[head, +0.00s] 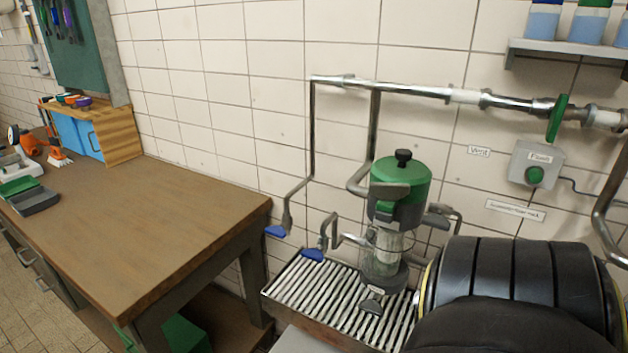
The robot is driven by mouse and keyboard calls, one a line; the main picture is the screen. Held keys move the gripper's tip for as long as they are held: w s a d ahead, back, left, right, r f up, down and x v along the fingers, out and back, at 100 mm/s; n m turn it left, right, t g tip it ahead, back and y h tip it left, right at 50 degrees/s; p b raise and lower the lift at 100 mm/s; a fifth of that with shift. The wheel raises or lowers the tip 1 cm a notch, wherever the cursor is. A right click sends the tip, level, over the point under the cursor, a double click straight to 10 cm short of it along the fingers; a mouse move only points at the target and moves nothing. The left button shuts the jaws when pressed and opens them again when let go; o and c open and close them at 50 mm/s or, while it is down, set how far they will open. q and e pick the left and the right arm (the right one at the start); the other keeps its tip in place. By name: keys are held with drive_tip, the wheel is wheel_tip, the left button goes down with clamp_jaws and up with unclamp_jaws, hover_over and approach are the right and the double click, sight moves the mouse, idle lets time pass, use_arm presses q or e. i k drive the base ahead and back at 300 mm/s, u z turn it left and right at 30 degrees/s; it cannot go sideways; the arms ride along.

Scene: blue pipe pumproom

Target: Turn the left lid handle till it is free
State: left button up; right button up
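A small vessel with a green domed lid (405,172) and a black knob (403,156) on top stands upright on a slatted metal drip tray (315,290). A grey lid handle (388,191) sits at the vessel's front left, just below the dome, with a green part beneath it. Another grey handle (436,218) sticks out on the right side. I cannot tell how tightly either handle sits. Below is a clear glass section (392,243) and a dark base. Neither of my grippers is in view, and nothing touches the vessel's handles.
Metal pipes (408,89) run along the tiled wall behind the vessel, with a green valve lever (557,118). Blue-handled taps (313,254) stand left of it. A wooden workbench (140,230) fills the left. A black segmented arm link of mine blocks the lower right.

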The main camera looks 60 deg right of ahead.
sight(386, 191)
drive_tip(key=u, duration=0.1)
drive_tip(key=i, duration=1.2)
drive_tip(key=z, duration=3.1)
